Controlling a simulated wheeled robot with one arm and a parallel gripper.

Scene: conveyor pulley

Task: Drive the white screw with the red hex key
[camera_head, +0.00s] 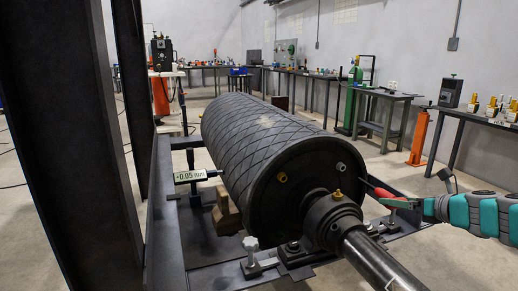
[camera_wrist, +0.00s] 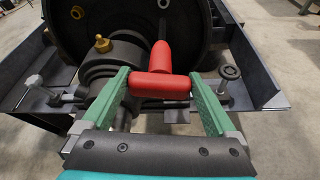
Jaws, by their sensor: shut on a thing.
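The red hex key (camera_head: 385,194) is held in my gripper (camera_head: 402,202) at the right of the pulley's end face. In the wrist view the red T-shaped handle (camera_wrist: 160,86) lies crosswise between the green fingers of my gripper (camera_wrist: 161,80), which are shut on it. Its shank points away from me, toward the end face.
A pale-headed adjuster (camera_head: 250,243) stands at the left. A dark-headed one (camera_wrist: 230,72) stands right of my gripper. A display reads +0.05 mm (camera_head: 190,176).

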